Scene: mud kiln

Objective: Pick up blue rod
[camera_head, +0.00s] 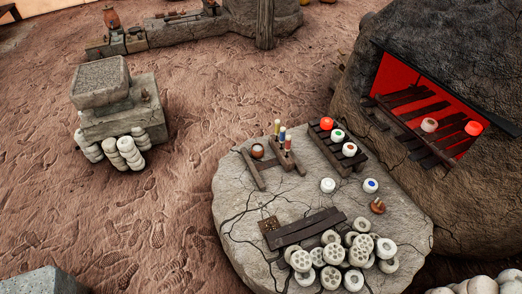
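The blue rod (282,134) stands upright in a small dark wooden holder (283,155) on the round cracked stone table (240,205). It is in the middle of a short row. A yellow-topped rod (277,128) stands just behind it, and another light-topped rod (287,142) stands just in front. The three rods are small and close together, and their lower ends are hidden by the holder. Neither of my grippers is in view.
A wooden rack (345,165) holds white pots with coloured tops, right of the rods. Two more pots stand in front of it. Dark planks (305,227) and a pile of pale pieces (330,262) fill the table's front. A red-lit kiln (470,185) stands right.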

